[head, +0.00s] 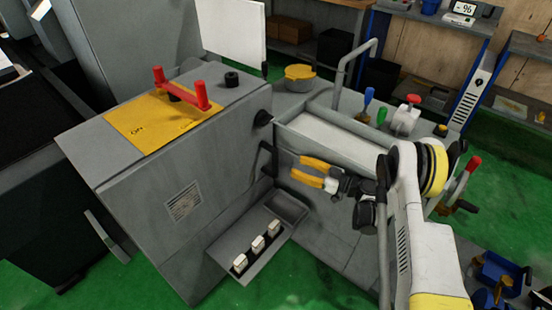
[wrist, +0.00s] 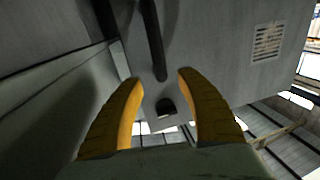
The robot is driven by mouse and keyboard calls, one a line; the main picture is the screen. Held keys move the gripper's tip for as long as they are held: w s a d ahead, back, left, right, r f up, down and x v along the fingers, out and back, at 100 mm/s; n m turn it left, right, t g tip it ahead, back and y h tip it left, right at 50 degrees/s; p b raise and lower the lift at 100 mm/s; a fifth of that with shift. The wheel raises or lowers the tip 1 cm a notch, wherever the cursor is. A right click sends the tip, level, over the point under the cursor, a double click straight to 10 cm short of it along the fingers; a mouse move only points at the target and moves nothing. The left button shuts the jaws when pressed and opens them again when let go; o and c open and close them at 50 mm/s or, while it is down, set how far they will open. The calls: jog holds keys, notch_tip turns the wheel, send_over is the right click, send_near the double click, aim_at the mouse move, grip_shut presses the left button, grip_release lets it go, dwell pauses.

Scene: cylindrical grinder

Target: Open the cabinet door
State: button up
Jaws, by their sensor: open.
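The grey cabinet (head: 150,180) stands left of centre in the head view, with a vent plate on its broad front. A dark bar handle (head: 268,160) sits at its right side. My gripper (head: 306,174) has yellow fingers, spread open and empty, to the right of this handle and apart from it. In the wrist view my gripper (wrist: 157,82) frames a dark bar handle (wrist: 152,40) on a grey panel, ahead of the fingertips. A dark rounded piece (wrist: 165,107) shows between the fingers. No open gap at a door shows.
A red handle (head: 183,88) and yellow plate (head: 150,118) are on the cabinet top. A tray with white switches (head: 257,244) juts out below my gripper. The grinder bed (head: 330,140) lies behind it. Green floor (head: 290,280) is open in front.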

aim_at(276, 158)
jog(key=b+x, duration=0.2)
jog(key=x, duration=0.7)
jog(key=shift+w+a+b, duration=0.1)
jog(key=shift+a+b, duration=0.15)
jog(key=shift+b, duration=0.15)
grip_shut()
